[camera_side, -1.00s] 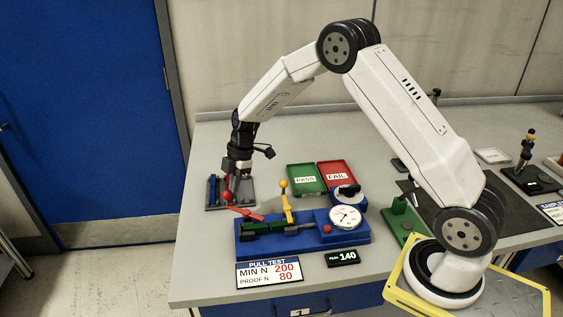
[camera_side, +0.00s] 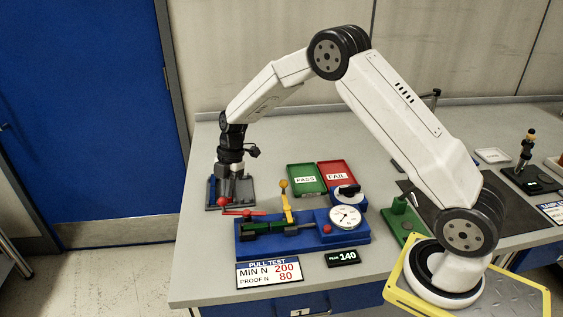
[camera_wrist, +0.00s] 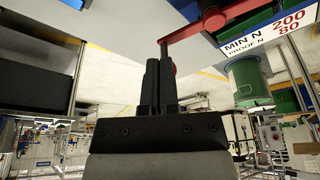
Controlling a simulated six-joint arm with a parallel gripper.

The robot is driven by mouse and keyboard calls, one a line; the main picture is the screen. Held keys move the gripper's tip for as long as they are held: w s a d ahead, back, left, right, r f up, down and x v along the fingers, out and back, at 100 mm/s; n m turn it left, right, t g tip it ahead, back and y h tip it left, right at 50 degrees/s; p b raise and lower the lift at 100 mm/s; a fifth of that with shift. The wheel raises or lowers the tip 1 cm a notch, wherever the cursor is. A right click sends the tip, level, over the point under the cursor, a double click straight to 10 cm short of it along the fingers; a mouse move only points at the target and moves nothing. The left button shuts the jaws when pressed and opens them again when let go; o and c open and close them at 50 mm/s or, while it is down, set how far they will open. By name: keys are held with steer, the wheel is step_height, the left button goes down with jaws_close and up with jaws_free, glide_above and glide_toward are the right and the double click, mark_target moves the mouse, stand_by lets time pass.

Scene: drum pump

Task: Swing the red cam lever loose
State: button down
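The red cam lever (camera_side: 243,212) lies roughly level at the left end of the blue pull-test fixture (camera_side: 345,238). A red ball knob (camera_side: 223,201) stands at its left end. My gripper (camera_side: 221,190) is at that knob, pointing down. In the wrist view my gripper (camera_wrist: 158,64) has its dark fingers close together. The red lever arm (camera_wrist: 190,30) runs from its pivot at upper right to the fingertips. The red knob (camera_wrist: 172,68) is just right of the fingers, partly hidden by them; contact appears likely but is not clear.
A grey fixture with blue posts (camera_side: 213,190) stands behind my gripper. A yellow-handled lever (camera_side: 285,200) rises from the blue fixture, near the dial gauge (camera_side: 345,218). Green PASS (camera_side: 306,178) and red FAIL (camera_side: 337,174) trays lie behind. Bare bench is left of the fixture.

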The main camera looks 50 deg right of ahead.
steer(key=shift+d, duration=0.15)
steer(key=w+d+r, duration=0.1)
steer(key=d+r, duration=0.5)
steer(key=r, duration=0.4)
steer(key=shift+d+r, duration=0.2)
steer(key=shift+d, duration=0.05)
steer(key=shift+w, duration=0.1)
stand_by(0.4)
steer(key=s+a+f+m+t+h, duration=0.1)
steer(key=s+a+f+m, duration=0.1)
steer(key=s+m, duration=0.7)
steer(key=s+a+f+m+t+h, duration=0.2)
steer(key=s+a+m, duration=0.2)
steer(key=s+m, duration=0.6)
steer(key=s, duration=0.6)
steer(key=shift+a+f, duration=0.2)
